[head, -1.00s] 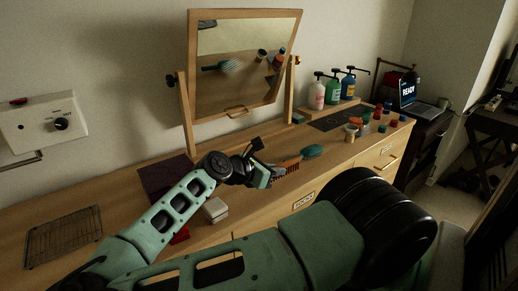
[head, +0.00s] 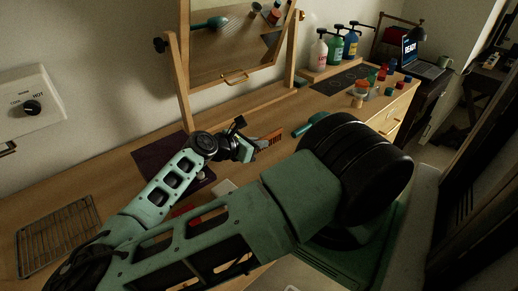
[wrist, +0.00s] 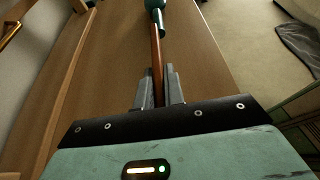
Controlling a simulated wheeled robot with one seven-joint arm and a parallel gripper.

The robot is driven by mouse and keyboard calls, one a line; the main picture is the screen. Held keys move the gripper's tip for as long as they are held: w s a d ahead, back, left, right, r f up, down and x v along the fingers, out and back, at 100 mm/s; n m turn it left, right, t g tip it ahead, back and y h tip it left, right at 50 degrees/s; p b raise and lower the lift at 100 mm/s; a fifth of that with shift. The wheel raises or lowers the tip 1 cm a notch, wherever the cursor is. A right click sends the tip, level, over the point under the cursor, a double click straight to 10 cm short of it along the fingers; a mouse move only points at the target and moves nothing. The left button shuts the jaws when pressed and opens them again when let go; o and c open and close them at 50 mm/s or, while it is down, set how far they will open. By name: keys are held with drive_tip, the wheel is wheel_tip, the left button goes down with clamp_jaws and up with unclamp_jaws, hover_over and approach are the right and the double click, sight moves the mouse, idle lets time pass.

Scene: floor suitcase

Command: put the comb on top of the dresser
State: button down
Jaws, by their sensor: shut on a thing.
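The comb (head: 268,139) is brown with teeth along one side. In the wrist view the comb (wrist: 155,50) shows edge-on as a narrow brown strip between the two grey fingers. My gripper (head: 255,145) is shut on it, and the fingertips also show in the wrist view (wrist: 159,85). The comb is over the wooden dresser top (head: 130,150); I cannot tell whether it touches the surface. A teal object (head: 312,124), perhaps a hairbrush, is just past the comb's far end and shows at the top of the wrist view (wrist: 154,4).
A tilting mirror (head: 174,80) stands at the back. Pump bottles (head: 336,46), several small coloured caps or jars and a dark mat (head: 340,83) are to the right. A wire rack (head: 58,235) is at left, and a dark cloth (head: 150,155) lies near my arm.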

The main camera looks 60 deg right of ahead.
sight(261, 151)
drive_tip(key=shift+f, duration=1.75)
drive_tip(key=shift+f, duration=0.15)
drive_tip(key=c, duration=1.5)
unclamp_jaws()
drive_tip(key=shift+a+r, duration=0.1)
drive_tip(key=shift+r, duration=0.1)
drive_tip(key=b+v, duration=0.2)
drive_tip(key=v, duration=0.9)
drive_tip(key=shift+w+a+r, duration=0.1)
drive_tip(key=shift+a+r, duration=0.05)
drive_tip(key=shift+a, duration=0.2)
